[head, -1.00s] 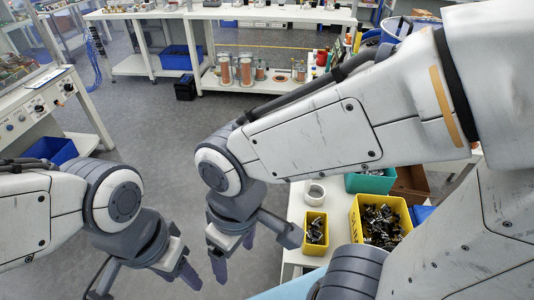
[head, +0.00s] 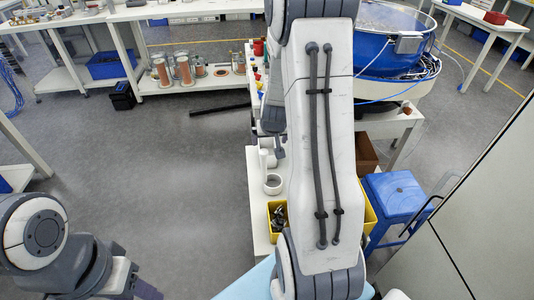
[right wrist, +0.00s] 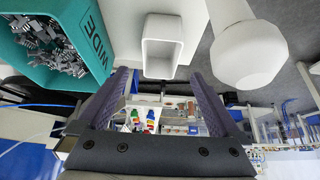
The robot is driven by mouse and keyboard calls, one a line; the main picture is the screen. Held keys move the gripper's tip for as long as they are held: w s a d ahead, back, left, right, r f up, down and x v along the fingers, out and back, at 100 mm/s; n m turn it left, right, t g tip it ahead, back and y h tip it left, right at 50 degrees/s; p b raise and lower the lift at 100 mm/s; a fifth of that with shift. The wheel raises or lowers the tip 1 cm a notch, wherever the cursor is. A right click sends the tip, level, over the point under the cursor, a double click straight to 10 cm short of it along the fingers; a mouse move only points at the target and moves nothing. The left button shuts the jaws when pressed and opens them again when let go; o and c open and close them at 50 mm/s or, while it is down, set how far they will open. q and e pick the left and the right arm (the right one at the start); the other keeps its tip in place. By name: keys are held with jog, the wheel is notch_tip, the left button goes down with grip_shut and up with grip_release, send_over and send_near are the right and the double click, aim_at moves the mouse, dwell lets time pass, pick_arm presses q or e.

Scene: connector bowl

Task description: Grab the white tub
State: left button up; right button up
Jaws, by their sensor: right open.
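A white round tub (head: 273,184) stands on the white bench in the head view, beside a yellow bin. My right gripper (head: 279,152), partly hidden by its arm, hangs just beyond the tub. In the right wrist view a white open tub with squarish walls (right wrist: 161,48) lies ahead of the fingers; I cannot tell whether it is the same tub. The right gripper (right wrist: 163,95) is open there, with nothing between its fingers. My left gripper (head: 140,288) is at the lower left edge, partly cut off, far from the tub.
The yellow bin (head: 278,217) holds dark metal parts. A teal bin of metal connectors (right wrist: 62,40) and a white rounded object (right wrist: 248,55) flank the squarish tub. A blue stool (head: 397,200) and a blue bowl machine (head: 390,45) stand to the right.

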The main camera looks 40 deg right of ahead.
aim_at(268, 149)
jog(key=x, duration=0.4)
jog(key=shift+w+f+b, duration=0.1)
jog(key=shift+f+b, duration=0.1)
jog(key=shift+b, duration=0.1)
jog(key=shift+p+x, duration=0.35)
jog(key=shift+x, duration=2.2)
jog(key=c, duration=1.3)
